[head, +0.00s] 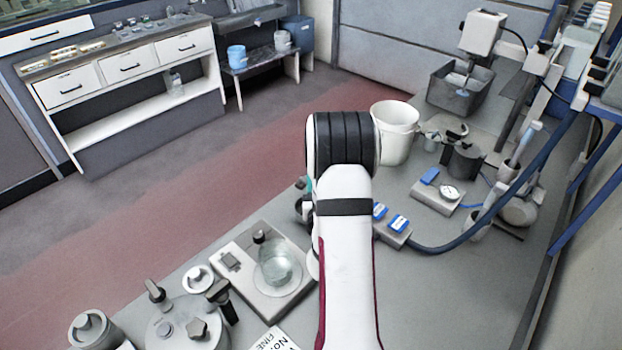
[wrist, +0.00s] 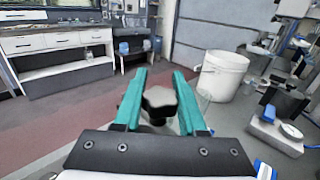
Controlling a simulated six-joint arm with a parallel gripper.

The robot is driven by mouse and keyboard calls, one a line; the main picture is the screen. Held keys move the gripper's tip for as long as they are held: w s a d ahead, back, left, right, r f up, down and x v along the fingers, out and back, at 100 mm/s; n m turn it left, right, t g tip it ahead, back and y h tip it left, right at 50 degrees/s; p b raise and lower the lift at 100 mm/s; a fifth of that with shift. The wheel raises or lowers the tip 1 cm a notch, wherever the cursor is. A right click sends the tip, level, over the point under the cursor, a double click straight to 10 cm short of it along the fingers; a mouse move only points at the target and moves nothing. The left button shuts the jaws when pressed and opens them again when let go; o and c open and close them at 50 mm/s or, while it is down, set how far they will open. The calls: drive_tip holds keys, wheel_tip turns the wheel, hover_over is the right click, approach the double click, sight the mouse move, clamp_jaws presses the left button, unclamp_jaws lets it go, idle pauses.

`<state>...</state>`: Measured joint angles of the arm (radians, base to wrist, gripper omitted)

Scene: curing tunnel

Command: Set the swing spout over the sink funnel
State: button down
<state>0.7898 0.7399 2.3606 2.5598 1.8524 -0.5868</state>
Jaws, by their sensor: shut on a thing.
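My gripper (wrist: 160,82) has two teal fingers, closed on the sides of a dark star-shaped knob (wrist: 159,102) in the wrist view. In the head view my arm hides most of the gripper; a bit of teal and a dark part show at its left edge. What the knob is fixed to is hidden, so I cannot tell whether it belongs to the swing spout. A grey open basin (head: 437,93) stands at the back right under a white box-shaped head (head: 481,31). I cannot make out the sink funnel with certainty.
A white bucket (head: 398,140) stands right of my gripper, also in the wrist view (wrist: 222,76). A glass dish (head: 279,268) on a flat plate and a lidded pot (head: 186,328) stand at the front left. A gauge block (head: 437,200) and blue hose are right.

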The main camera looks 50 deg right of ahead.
drive_tip(key=shift+s+d+m+g+h, duration=0.25)
drive_tip(key=shift+d+m+g+h, duration=0.55)
drive_tip(key=shift+d+g, duration=0.2)
drive_tip(key=shift+d, duration=0.1)
drive_tip(key=shift+c, duration=2.3)
unclamp_jaws()
